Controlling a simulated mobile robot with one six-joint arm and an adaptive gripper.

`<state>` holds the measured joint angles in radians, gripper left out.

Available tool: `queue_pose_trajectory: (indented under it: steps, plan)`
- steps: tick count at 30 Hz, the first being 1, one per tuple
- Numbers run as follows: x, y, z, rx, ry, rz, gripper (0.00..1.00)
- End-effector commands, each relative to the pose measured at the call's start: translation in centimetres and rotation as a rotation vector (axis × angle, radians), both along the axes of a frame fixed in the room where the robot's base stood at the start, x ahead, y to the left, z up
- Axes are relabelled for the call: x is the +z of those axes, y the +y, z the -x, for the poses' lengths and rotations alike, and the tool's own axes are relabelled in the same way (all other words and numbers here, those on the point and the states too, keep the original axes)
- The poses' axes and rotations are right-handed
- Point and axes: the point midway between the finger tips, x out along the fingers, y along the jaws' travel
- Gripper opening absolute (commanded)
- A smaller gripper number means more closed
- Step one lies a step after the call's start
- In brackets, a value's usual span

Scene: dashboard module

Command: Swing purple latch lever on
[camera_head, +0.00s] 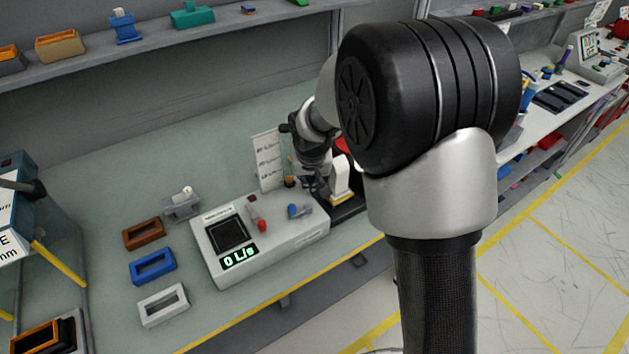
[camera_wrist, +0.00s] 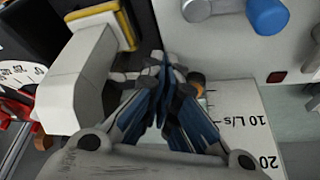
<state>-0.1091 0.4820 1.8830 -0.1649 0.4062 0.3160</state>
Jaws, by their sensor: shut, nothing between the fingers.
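No purple latch lever can be made out on the grey module (camera_head: 278,262) near my gripper. A small purple upright piece (camera_head: 566,54) shows on the far right bench, too small to tell if it is a lever. The module has a red-tipped lever (camera_head: 261,223) and a blue lever (camera_head: 299,211); the blue one also shows in the wrist view (camera_wrist: 267,15). My gripper (camera_wrist: 166,68) is shut and empty, close to the module's back right edge. An orange-brown cylinder (camera_wrist: 197,84) is just right of the fingers in the wrist view.
A white flow scale card (camera_head: 268,160) stands behind the module. A white block with a yellow base (camera_head: 341,184) is right of my gripper. Brown (camera_head: 144,233), blue (camera_head: 153,267) and white (camera_head: 163,304) frames lie left. The module's display reads 0 L/s.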

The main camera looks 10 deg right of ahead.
Motion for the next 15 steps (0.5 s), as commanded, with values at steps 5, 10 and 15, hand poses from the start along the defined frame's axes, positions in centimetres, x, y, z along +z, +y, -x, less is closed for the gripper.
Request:
queue_pose_trajectory:
  steps: [5, 10, 15]
  plan:
    - [0.0, 0.5, -0.7, 0.001, 0.0, 0.0, 0.0]
    - [0.0, 0.9, -1.1, 0.001, 0.0, 0.0, 0.0]
    - [0.0, 1.0, -1.4, 0.001, -0.001, 0.0, 0.0]
